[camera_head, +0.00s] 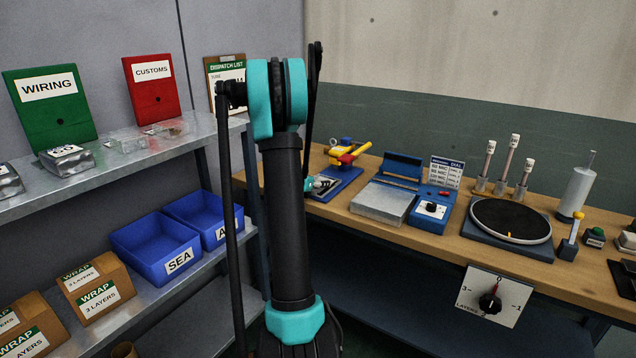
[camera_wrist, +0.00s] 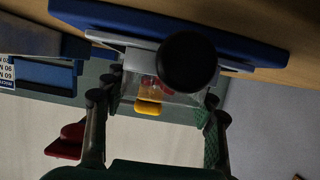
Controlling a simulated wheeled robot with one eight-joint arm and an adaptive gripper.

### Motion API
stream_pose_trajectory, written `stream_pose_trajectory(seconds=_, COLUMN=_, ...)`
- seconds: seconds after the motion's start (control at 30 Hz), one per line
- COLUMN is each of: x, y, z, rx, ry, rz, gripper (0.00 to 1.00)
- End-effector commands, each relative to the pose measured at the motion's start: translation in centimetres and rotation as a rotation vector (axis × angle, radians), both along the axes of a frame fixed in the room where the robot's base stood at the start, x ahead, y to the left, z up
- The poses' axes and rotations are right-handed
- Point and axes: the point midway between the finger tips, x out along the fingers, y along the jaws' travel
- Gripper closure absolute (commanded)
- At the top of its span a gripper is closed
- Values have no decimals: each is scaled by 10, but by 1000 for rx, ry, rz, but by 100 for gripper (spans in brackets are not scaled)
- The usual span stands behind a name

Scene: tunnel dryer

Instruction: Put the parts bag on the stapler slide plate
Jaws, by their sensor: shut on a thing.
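My gripper (camera_wrist: 155,105) is shut on the parts bag (camera_wrist: 182,99), a clear packet with a yellow piece and a reddish piece inside, held between the two fingers in the wrist view. The stapler's blue base (camera_wrist: 245,38) and grey slide plate (camera_wrist: 108,47) lie just beyond the bag; a round black part covers some of both. In the head view the stapler (camera_head: 347,160), with yellow and red parts on a blue base, stands at the bench's left end. My arm hides most of my gripper there. I cannot tell whether the bag touches the plate.
Right of the stapler stand a blue sealer with a grey plate (camera_head: 380,203), a dial box (camera_head: 432,210) and a black turntable (camera_head: 510,220). The shelf at left holds clear packets (camera_head: 127,141), blue bins (camera_head: 150,243) and wrap boxes (camera_head: 97,290).

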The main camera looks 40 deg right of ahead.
Motion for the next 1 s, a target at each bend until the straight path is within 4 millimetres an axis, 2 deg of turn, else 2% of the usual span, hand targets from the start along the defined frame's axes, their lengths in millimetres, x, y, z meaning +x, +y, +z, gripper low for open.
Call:
stream_pose_trajectory(seconds=0.03, x=0, y=0, z=-1, rx=0, ry=0, rz=0, gripper=77)
stream_pose_trajectory(seconds=0.07, x=0, y=0, z=-1, rx=0, ry=0, rz=0, gripper=40)
stream_pose_trajectory(seconds=0.2, x=0, y=0, z=-1, rx=0, ry=0, rz=0, gripper=23)
stream_pose_trajectory(seconds=0.57, x=0, y=0, z=2, rx=0, ry=0, rz=0, gripper=23)
stream_pose_trajectory(seconds=0.77, x=-9, y=24, z=12, rx=-1, ry=1, rz=3, gripper=23)
stream_pose_trajectory(seconds=1.0, x=-27, y=67, z=31, rx=0, ry=1, rz=3, gripper=23)
